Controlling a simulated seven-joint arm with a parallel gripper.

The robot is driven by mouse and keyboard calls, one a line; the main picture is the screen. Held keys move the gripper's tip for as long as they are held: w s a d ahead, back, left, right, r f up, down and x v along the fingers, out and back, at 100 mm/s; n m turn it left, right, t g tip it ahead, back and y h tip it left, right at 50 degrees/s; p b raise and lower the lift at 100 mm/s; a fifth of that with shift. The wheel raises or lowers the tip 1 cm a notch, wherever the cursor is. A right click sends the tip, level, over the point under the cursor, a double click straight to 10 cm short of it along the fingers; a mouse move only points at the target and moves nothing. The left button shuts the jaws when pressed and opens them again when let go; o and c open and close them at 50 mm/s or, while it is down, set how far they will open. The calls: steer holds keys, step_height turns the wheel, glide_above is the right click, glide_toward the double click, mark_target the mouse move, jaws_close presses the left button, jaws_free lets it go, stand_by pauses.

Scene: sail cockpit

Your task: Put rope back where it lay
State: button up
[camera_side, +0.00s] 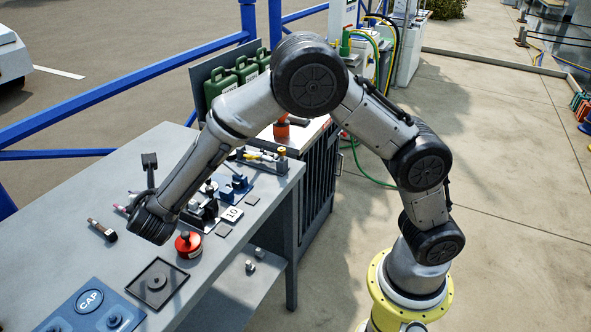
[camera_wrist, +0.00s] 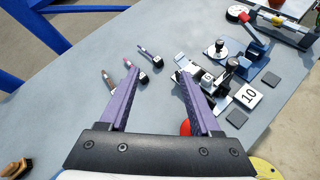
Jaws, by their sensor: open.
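I cannot pick out a rope in either view. In the side view my forearm reaches down over the workbench (camera_side: 60,245), and the fingers are not clear there. Several short brush-like tools with dark ends (camera_wrist: 150,56) lie ahead of and beside the left finger. A metal and black fitting (camera_wrist: 190,70) lies by the right fingertip.
A red round can (camera_side: 188,243) stands on the bench, mostly hidden in the wrist view. A tile marked 10 (camera_wrist: 247,95), dark square pads (camera_wrist: 236,118) and a blue vise-like device (camera_wrist: 252,60) lie to the right. A black tray (camera_side: 157,283) and a blue CAP board (camera_side: 90,300) occupy the near end.

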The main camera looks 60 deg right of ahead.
steer(key=s+d+r+m+g, duration=0.35)
steer(key=s+d+m, duration=0.25)
steer(key=s+d, duration=0.2)
steer(key=s+d+r+m+g, duration=0.2)
steer(key=s+d+r+m, duration=0.3)
steer(key=s+d+m, duration=0.15)
steer(key=s+m+y, duration=0.6)
steer(key=s+m, duration=0.7)
steer(key=s, duration=0.8)
steer(key=shift+r+t+y, duration=0.3)
steer(key=shift+t+y, duration=0.1)
steer(key=shift+t, duration=0.05)
steer(key=shift+a, duration=0.1)
